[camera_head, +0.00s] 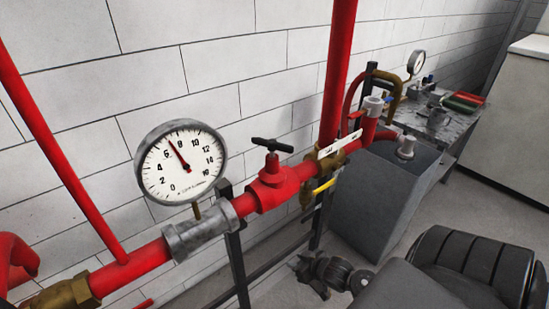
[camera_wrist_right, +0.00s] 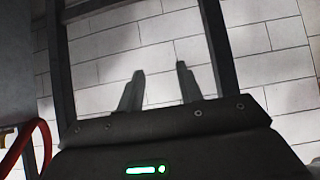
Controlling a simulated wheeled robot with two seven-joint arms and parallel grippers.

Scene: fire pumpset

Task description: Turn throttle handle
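A black T-shaped handle (camera_head: 272,145) sits on top of a red valve body (camera_head: 270,185) in the red horizontal pipe. A yellow lever (camera_head: 324,186) is by the brass fitting (camera_head: 326,161) to its right; I cannot tell which one is the throttle handle. My right gripper (camera_head: 308,276) is low in the head view, below the pipe and apart from both handles. In the right wrist view its two fingers (camera_wrist_right: 160,72) stand apart with nothing between them. Neither handle shows in the wrist view. My left gripper is not in view.
A round pressure gauge (camera_head: 180,162) stands above the pipe on the left. Dark frame posts (camera_head: 236,255) support the pipe. A grey box (camera_head: 372,205) and a cluttered workbench (camera_head: 440,130) are at the right. A white block wall (camera_head: 225,60) is behind.

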